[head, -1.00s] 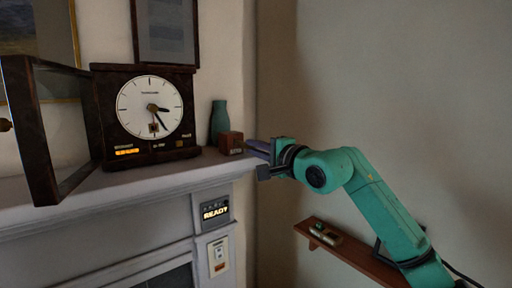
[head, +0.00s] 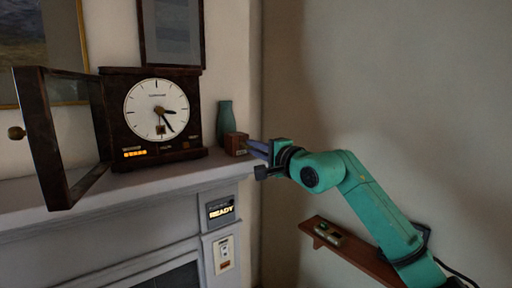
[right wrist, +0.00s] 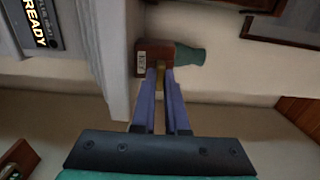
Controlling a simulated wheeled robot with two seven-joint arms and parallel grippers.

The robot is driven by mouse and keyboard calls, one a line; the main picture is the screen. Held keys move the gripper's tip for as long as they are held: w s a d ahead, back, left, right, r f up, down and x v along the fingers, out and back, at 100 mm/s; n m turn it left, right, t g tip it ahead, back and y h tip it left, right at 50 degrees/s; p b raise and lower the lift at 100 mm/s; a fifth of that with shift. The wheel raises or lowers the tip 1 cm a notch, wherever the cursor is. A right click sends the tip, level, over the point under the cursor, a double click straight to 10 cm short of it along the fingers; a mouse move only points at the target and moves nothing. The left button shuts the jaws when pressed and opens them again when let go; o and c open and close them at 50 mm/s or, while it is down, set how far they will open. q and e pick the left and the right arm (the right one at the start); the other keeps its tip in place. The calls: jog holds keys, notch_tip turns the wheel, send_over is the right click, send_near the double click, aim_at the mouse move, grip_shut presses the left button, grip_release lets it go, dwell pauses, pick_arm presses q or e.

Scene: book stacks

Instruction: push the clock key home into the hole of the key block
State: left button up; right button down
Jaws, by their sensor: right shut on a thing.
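The key block (head: 236,144), a small brown wooden block with a pale label, stands at the right end of the mantel shelf. In the right wrist view the key block (right wrist: 146,60) lies just beyond my fingertips. My right gripper (head: 252,147) reaches in from the right with its fingers close to the block's right side. It is shut on the clock key (right wrist: 160,78), a brass piece showing between the fingers. The key's far end and the hole are hidden, so I cannot tell how deep it sits. My left gripper is not in view.
A dark clock (head: 157,112) with its glass door (head: 40,140) swung open stands left of the block. A teal vase (head: 225,120) is right behind the block. A READY display (head: 220,210) is below the mantel (head: 150,184). A small wall shelf (head: 345,255) is lower right.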

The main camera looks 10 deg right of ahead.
jog(key=shift+w+a+r+p, duration=0.1)
jog(key=shift+w+a+p, duration=0.15)
jog(key=shift+w+p, duration=0.4)
jog(key=c, duration=0.9)
grip_release()
jog(key=shift+w, duration=0.1)
jog(key=shift+o, duration=0.2)
jog(key=b+v, duration=0.8)
jog(key=v, duration=0.6)
jog(key=shift+s, duration=0.3)
